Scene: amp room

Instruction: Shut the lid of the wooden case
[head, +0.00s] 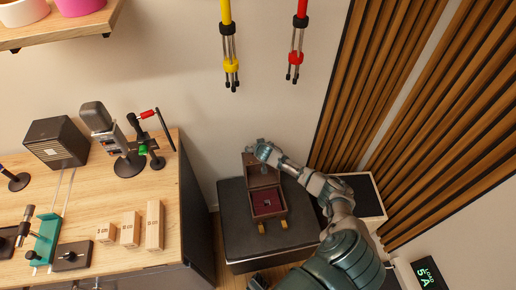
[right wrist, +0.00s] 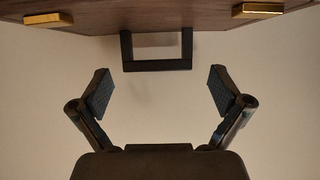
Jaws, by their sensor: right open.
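The wooden case (head: 268,214) sits on a black padded box with its lid (head: 262,174) raised. Its inside is dark red, with a small item lying in it. My right gripper (head: 260,149) is at the top edge of the lid. In the right wrist view my right gripper (right wrist: 160,92) is open and empty. A black handle (right wrist: 157,66) on a brown wooden edge (right wrist: 160,14) lies ahead, between the fingertips' lines and apart from both. Two gold fittings (right wrist: 258,10) flank it. My left gripper cannot be made out.
The black padded box (head: 235,225) has bare room around the case. A wooden desk (head: 100,215) with a microphone, wooden blocks and other gear stands at left. Yellow (head: 229,45) and red (head: 297,45) cables hang on the wall. Slatted panels (head: 400,80) stand at right.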

